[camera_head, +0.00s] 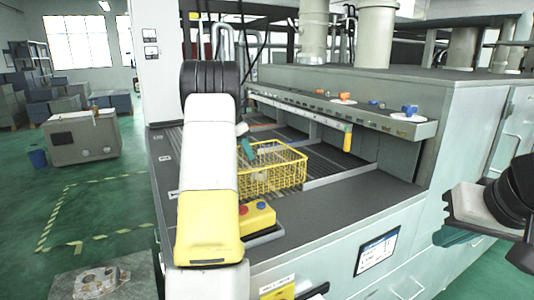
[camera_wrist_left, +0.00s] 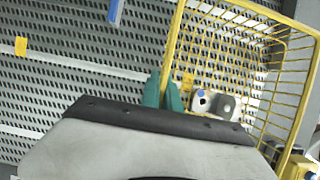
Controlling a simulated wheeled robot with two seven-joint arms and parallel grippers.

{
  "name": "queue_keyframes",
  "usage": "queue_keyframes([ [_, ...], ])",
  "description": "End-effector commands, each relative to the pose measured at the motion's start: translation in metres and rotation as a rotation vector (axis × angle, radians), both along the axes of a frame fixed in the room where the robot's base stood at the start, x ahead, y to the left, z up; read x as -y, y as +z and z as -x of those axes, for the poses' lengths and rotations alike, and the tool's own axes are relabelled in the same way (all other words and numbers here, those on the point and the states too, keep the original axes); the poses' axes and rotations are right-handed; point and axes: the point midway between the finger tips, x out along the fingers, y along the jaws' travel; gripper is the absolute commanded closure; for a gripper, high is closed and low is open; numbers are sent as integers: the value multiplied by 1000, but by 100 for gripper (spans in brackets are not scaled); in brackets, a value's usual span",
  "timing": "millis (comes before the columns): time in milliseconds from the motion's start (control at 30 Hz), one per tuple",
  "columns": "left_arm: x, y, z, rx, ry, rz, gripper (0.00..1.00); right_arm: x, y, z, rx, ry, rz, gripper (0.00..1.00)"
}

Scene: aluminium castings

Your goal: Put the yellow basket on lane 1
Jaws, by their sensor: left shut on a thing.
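The yellow basket (camera_head: 283,160) is a wire basket on the dark slatted surface of the machine, just right of my left arm. In the left wrist view the basket (camera_wrist_left: 300,92) fills the right side, with a grey metal casting (camera_wrist_left: 216,104) inside. My left gripper (camera_head: 247,147) has teal fingers, shut on the basket's near rim in the left wrist view (camera_wrist_left: 166,92). I cannot tell whether the basket touches the surface. My right gripper (camera_head: 455,237) is at the right edge, away from the basket; its fingers are mostly hidden. No lane number is readable.
A light divider rail (camera_head: 340,177) runs right of the basket. A ledge (camera_head: 340,108) with coloured knobs and a hanging yellow piece (camera_head: 348,139) is behind. A yellow button box (camera_head: 258,216) stands in front. My left arm hides the surface's left part.

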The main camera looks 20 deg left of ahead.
Motion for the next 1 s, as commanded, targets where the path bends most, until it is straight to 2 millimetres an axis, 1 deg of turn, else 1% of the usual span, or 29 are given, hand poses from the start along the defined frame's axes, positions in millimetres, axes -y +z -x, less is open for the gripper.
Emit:
queue_keyframes([
  [100, 0, -1, 0, 0, 1, 1, 100, 0, 0, 0, 0, 0, 0, 100],
  [233, 0, -2, 0, 0, 0, 0, 73, 0, 0, 0, 0, 0, 0, 100],
  [533, 0, -1, 0, 0, 0, 0, 73, 0, 0, 0, 0, 0, 0, 100],
  [667, -2, 6, 2, 1, 0, 0, 73, 0, 0, 0, 0, 0, 0, 100],
  [767, -6, 21, 6, 4, 2, -1, 73, 0, 0, 0, 0, 0, 0, 100],
  [1000, -20, 69, 20, 4, 2, -3, 73, 0, 0, 0, 0, 0, 0, 100],
])
